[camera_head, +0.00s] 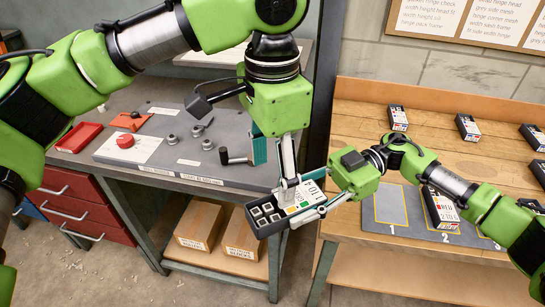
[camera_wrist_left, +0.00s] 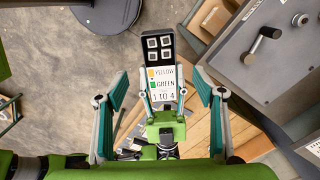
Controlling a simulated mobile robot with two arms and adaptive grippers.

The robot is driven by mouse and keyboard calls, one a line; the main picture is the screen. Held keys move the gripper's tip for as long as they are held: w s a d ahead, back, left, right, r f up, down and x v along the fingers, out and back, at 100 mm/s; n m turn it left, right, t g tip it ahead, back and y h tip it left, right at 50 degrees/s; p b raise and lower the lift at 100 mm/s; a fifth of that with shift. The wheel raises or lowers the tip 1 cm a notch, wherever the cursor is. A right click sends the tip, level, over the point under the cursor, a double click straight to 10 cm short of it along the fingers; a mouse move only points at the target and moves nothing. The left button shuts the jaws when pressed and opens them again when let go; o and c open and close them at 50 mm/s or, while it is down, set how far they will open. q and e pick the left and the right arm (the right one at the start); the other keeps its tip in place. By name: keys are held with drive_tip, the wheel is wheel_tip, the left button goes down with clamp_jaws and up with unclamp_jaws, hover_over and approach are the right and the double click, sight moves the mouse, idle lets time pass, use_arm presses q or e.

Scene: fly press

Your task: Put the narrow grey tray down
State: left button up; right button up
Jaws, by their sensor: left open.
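The narrow grey tray (camera_head: 262,228) is dark, with small square compartments at one end and a white label reading yellow and green. It is in the air between the two benches, and also shows in the left wrist view (camera_wrist_left: 160,48). My right gripper (camera_head: 308,200) has its fingers along both sides of the tray's labelled end and holds it. My left gripper (camera_head: 276,168) points down above the tray with its fingers wide apart. In the left wrist view its fingers (camera_wrist_left: 162,105) stand either side of the tray's line, clear of it.
The right wooden bench carries a grey mat (camera_head: 412,232) with numbered outlines; outline 1 is empty, and a similar tray (camera_head: 440,208) is on 2. More trays (camera_head: 467,127) lie behind. The left bench (camera_head: 195,145) holds a red tray, knobs and fittings. Cardboard boxes (camera_head: 199,226) sit below.

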sight(272, 206)
use_arm(q)
wheel_tip(272, 206, down, 10)
drive_tip(key=shift+r, duration=0.25)
drive_tip(key=c, duration=1.3)
drive_tip(key=shift+o, duration=0.2)
use_arm(e)
drive_tip(key=o, duration=1.3)
drive_tip(key=shift+c, duration=0.2)
